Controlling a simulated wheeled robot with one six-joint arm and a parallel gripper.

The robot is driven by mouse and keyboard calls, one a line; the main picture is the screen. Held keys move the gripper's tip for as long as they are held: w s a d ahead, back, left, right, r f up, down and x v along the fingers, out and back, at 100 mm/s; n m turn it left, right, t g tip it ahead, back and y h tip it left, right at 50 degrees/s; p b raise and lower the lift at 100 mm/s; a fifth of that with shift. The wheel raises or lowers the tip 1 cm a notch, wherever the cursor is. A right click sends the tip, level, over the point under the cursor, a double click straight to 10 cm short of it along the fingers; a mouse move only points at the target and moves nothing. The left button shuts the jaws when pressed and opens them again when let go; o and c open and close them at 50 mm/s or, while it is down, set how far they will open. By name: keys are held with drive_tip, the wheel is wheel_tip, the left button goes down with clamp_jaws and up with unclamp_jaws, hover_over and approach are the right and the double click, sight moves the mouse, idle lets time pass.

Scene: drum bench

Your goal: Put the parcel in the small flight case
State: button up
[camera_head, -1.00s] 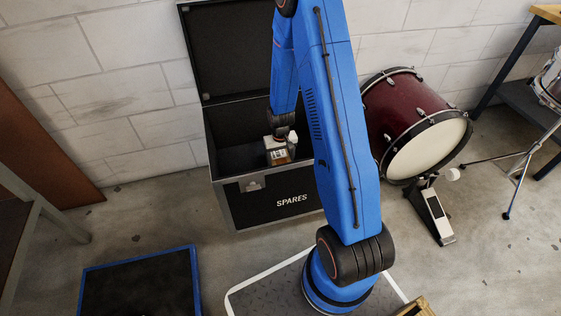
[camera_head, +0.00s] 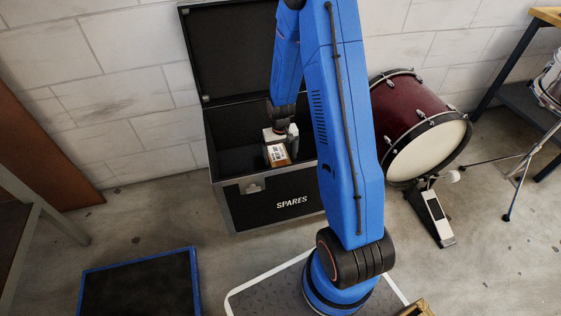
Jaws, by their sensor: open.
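The small flight case (camera_head: 240,194) is black with metal edges and reads SPARES on its front. It stands against the wall with its lid (camera_head: 236,45) open upright behind it. The parcel (camera_head: 277,154), a small brown box with a white printed label, is within the case opening. My gripper (camera_head: 281,135) is at the parcel's far upper edge, pointing down into the case. Its jaws are open, though the fingertips are small and partly hidden. I cannot tell if they touch the parcel, or whether the parcel rests on the case floor.
A dark red bass drum (camera_head: 412,112) with a pedal (camera_head: 434,212) stands right of the case. A blue-edged black platform (camera_head: 140,284) lies at the front left. A grey-legged table (camera_head: 38,207) is at the left edge. The floor between platform and case is clear.

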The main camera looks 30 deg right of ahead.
drive_tip(key=s+a+r+t, duration=0.15)
drive_tip(key=s+r, duration=0.25)
drive_tip(key=r, duration=0.6)
drive_tip(key=s+a+r+n, duration=0.1)
drive_tip(key=s+a+r, duration=0.15)
drive_tip(key=r, duration=0.65)
drive_tip(key=s+a+r+t, duration=0.1)
drive_tip(key=s+r, duration=0.4)
drive_tip(key=r, duration=0.5)
drive_tip(key=s+a+r+t, duration=0.1)
drive_tip(key=s+r, duration=0.3)
drive_tip(key=s, duration=0.5)
drive_tip(key=s+a+r+n+t, duration=0.1)
drive_tip(key=s+a+r, duration=0.1)
drive_tip(key=s+r, duration=0.3)
drive_tip(key=s, duration=0.4)
drive_tip(key=shift+s+r, duration=0.2)
drive_tip(key=shift+r, duration=0.1)
